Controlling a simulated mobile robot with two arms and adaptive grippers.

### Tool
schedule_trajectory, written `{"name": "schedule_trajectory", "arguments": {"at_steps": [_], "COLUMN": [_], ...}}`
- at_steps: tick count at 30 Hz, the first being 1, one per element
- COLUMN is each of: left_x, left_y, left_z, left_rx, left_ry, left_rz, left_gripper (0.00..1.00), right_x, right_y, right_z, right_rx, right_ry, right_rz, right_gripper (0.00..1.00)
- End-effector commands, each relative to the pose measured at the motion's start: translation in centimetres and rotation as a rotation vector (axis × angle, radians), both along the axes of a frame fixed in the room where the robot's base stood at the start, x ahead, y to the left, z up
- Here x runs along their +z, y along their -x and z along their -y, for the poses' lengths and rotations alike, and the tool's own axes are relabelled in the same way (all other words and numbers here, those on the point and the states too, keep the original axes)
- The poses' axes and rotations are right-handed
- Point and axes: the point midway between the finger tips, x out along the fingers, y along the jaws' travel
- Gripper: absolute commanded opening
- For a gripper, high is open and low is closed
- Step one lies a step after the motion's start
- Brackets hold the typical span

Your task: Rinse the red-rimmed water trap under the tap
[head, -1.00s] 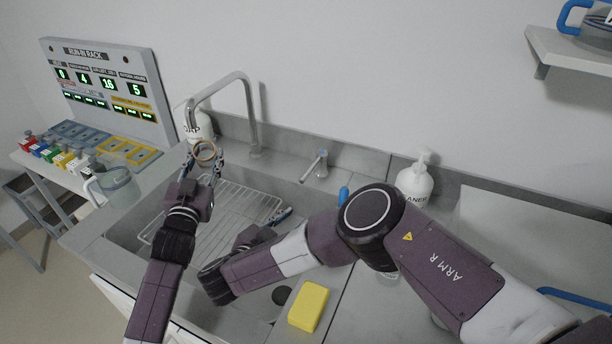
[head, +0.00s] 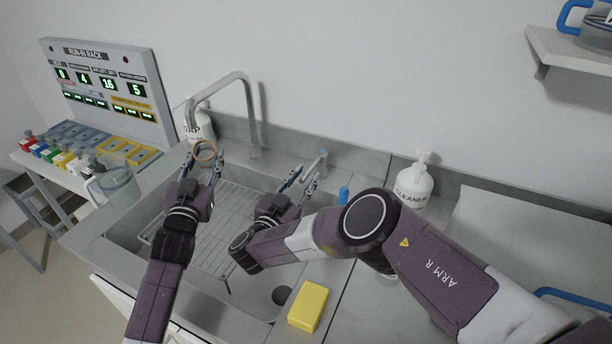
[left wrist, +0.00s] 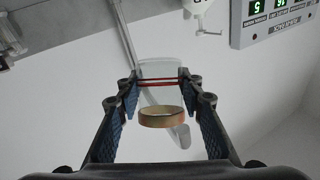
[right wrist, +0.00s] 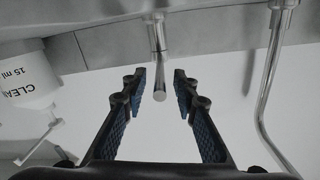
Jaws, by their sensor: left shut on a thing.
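My left gripper (head: 204,163) is shut on the water trap (head: 205,148), a clear cup. In the left wrist view the trap (left wrist: 158,70) shows red rim lines between the fingertips, with a tan ring (left wrist: 160,118) nearer the camera. It is held up close to the spout end of the tall curved tap (head: 253,115); I cannot tell if it is exactly beneath. No water stream shows. My right gripper (head: 304,177) is open and empty near the small metal tap lever (head: 322,162). In the right wrist view the lever (right wrist: 158,70) appears between the open fingertips.
The sink holds a wire rack (head: 215,235). A cleaner bottle (head: 412,186) stands right of the lever, a soap bottle (head: 201,127) behind the trap. A clear jug (head: 118,187) stands at the left.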

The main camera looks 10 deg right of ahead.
Motion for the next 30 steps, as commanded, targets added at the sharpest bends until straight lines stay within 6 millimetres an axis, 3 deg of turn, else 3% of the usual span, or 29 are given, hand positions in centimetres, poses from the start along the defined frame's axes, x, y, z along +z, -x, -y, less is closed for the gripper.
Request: {"name": "schedule_trajectory", "arguments": {"at_steps": [13,21,30], "left_x": [0.02,0.02,0.02], "left_y": [0.00,0.00,0.00], "left_z": [0.00,0.00,-0.01], "left_rx": [0.000,0.000,0.000], "left_ry": [0.000,0.000,0.000], "left_rz": [0.000,0.000,0.000], "left_gripper": [0.10,0.10,0.10], "right_x": [-0.05,-0.05,-0.04], "right_y": [-0.96,-0.94,-0.94], "right_z": [0.65,0.64,0.63], "right_rx": [0.000,0.001,0.001], "right_ry": [-0.001,0.000,0.000], "right_rz": [-0.001,-0.001,-0.001], "right_gripper": [0.27,0.00,0.00]}}
